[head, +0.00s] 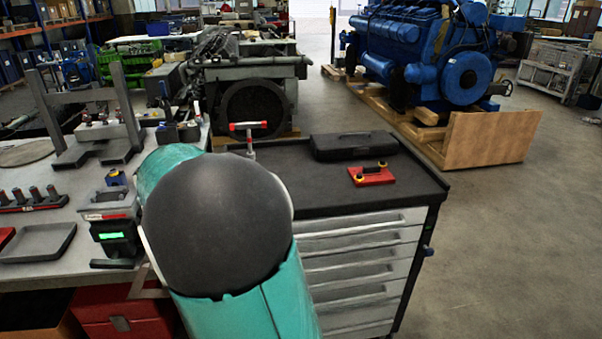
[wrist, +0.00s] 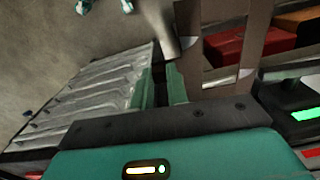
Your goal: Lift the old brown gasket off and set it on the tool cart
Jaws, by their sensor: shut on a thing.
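In the wrist view my gripper (wrist: 161,86) has its two teal fingers close together, with a thin dark gap between them. A thin brown frame-like piece with cutouts, which looks like the old gasket (wrist: 252,40), shows just beyond the fingers on the right. The exact grip contact is hard to see. The tool cart (head: 290,190) stands right of my arm in the head view, with a dark top and pale drawers. Its drawer fronts (wrist: 105,82) show at left in the wrist view. My arm hides the gripper in the head view.
The near cart top is mostly bare. A cluttered workbench (head: 75,235) stands at left. A grey engine (head: 250,85) stands behind.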

